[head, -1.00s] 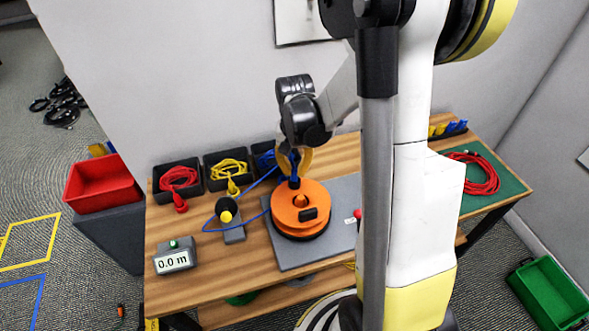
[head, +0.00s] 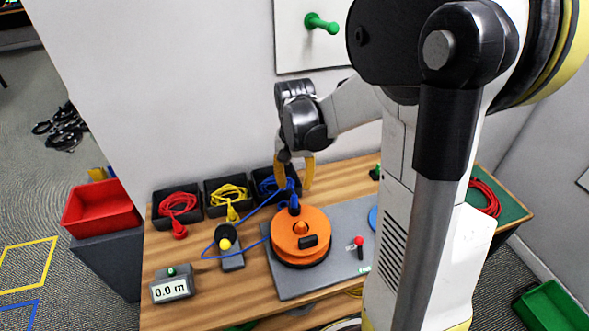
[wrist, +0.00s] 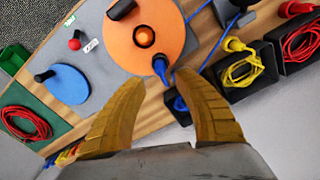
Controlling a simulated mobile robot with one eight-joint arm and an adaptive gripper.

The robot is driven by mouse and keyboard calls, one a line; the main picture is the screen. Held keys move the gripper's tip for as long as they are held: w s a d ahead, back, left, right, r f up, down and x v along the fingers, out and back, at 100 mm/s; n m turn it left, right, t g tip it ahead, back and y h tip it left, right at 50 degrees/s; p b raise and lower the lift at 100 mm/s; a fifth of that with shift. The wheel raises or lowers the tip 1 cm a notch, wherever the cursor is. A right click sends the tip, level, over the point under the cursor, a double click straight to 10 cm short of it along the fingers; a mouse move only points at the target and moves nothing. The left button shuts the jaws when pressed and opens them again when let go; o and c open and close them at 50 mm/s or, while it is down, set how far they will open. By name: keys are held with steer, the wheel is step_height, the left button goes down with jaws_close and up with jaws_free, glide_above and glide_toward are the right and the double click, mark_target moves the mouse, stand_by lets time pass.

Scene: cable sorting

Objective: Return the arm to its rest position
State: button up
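My gripper (head: 294,184) hangs over the back of the workbench, in front of the black bins. Its two yellow fingers are spread, with nothing between them; the wrist view also shows the gripper (wrist: 164,78) open. A blue cable connector (head: 294,206) sits at the back edge of the orange reel (head: 287,245), below and apart from the fingers. In the wrist view the same connector (wrist: 161,68) lies just past the fingertips. My arm is bent and reaches in from the right, hiding part of the bench.
Black bins hold red (head: 178,205), yellow (head: 229,195) and blue (head: 270,185) cables. A meter (head: 171,287) reads 0.0 m. A wall panel (head: 290,55) bears a green peg (head: 322,23). A red bin (head: 101,207) stands left; a green crate (head: 555,306) is on the right floor.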

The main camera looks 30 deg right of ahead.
step_height(320, 180, up, 6)
steer(key=s+a+r+n+t, duration=0.5)
steer(key=s+a+n+t, duration=0.2)
steer(key=s+a, duration=0.3)
steer(key=a, duration=0.3)
steer(key=shift+s+a+r+n, duration=0.15)
steer(key=shift+s+a+n, duration=0.1)
steer(key=shift+s+n, duration=0.15)
steer(key=shift+d, duration=0.1)
stand_by(0.5)
